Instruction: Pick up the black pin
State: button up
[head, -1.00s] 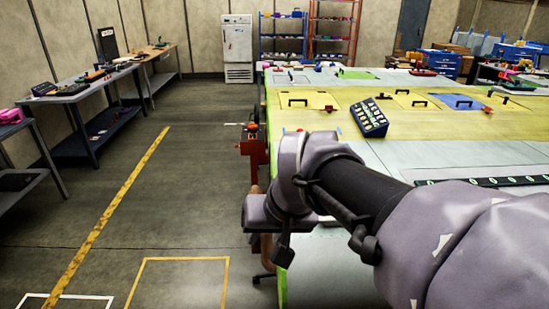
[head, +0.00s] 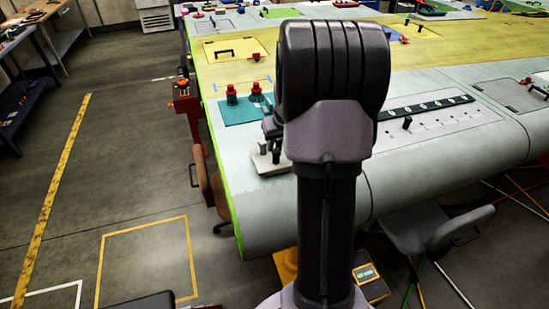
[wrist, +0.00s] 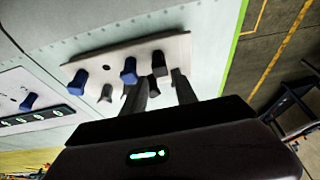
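The black pin (wrist: 160,64) stands in a pale plate (wrist: 180,48) on the work surface in the wrist view. Two blue pins (wrist: 129,72) and a grey pin (wrist: 105,93) are in the same plate, to its left. My gripper (wrist: 163,80) is open. Its two grey fingers reach toward the black pin, with the pin showing between and just beyond the fingertips; I cannot tell whether they touch it. In the head view my arm hides most of the gripper, and part of the plate (head: 266,163) shows left of the arm.
Red-topped pieces on a teal plate (head: 243,108) stand behind the pin plate. A black strip (head: 430,107) and a strip with a dark pin (head: 407,123) lie to the right. A grey chair (head: 425,228) and cables are below the wing's front edge.

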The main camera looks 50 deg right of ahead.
aim_at(277, 151)
jog(key=x, duration=0.6)
jog(key=shift+s+a+b, duration=0.1)
jog(key=shift+a+b, duration=0.05)
jog(key=shift+b, duration=0.2)
jog(key=shift+s+r, duration=0.1)
jog(key=shift+c, duration=0.2)
grip_shut()
